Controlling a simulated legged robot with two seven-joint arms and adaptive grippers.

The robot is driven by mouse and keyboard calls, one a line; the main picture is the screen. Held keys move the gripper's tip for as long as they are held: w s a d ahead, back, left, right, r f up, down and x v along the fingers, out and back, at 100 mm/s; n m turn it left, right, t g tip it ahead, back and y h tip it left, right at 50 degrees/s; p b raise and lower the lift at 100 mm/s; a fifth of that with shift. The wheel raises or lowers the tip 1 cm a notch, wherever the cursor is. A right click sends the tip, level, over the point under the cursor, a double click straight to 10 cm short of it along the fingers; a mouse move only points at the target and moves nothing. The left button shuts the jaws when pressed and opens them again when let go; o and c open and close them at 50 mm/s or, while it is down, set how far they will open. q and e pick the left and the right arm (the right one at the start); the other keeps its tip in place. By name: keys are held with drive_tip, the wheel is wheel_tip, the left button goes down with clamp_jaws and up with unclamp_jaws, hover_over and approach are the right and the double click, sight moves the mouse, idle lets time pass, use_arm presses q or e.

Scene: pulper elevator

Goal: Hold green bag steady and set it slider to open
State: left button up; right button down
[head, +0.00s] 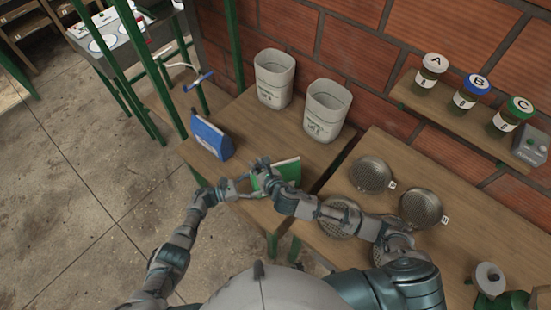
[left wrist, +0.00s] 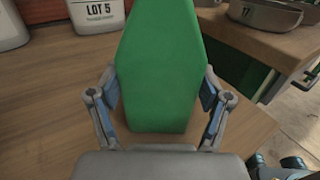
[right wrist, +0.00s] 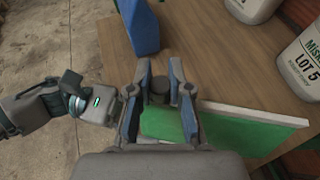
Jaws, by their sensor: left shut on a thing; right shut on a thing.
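The green bag (head: 287,170) stands upright on the wooden table near its front edge, with a pale strip along its top. My left gripper (head: 243,188) is at the bag's left side, shut on it; in the left wrist view the green bag (left wrist: 160,70) fills the space between the fingers. My right gripper (head: 262,166) is at the bag's top left end. In the right wrist view its fingers close around a small dark grey slider (right wrist: 158,88), with the green bag (right wrist: 235,130) beside and below it. The slider is hidden in the head view.
A blue bag (head: 211,138) stands left of the green one. Two white buckets (head: 274,78) (head: 328,110) stand behind, against the brick wall. Round metal sieves (head: 370,174) lie on the right table. Labelled jars (head: 430,72) sit on the wall shelf. Bare tabletop lies between the bags and buckets.

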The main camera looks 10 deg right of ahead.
use_arm(q)
drive_tip(key=shift+d+r, duration=0.1)
use_arm(e)
drive_tip(key=shift+s+a, duration=0.2)
drive_tip(key=shift+a, duration=0.65)
drive_tip(key=c, duration=1)
unclamp_jaws()
drive_tip(key=shift+c, duration=0.2)
drive_tip(key=shift+d, duration=0.1)
drive_tip(key=shift+s+d+r, duration=0.1)
drive_tip(key=shift+s+d, duration=0.05)
drive_tip(key=v, duration=1.1)
drive_tip(key=shift+s, duration=0.25)
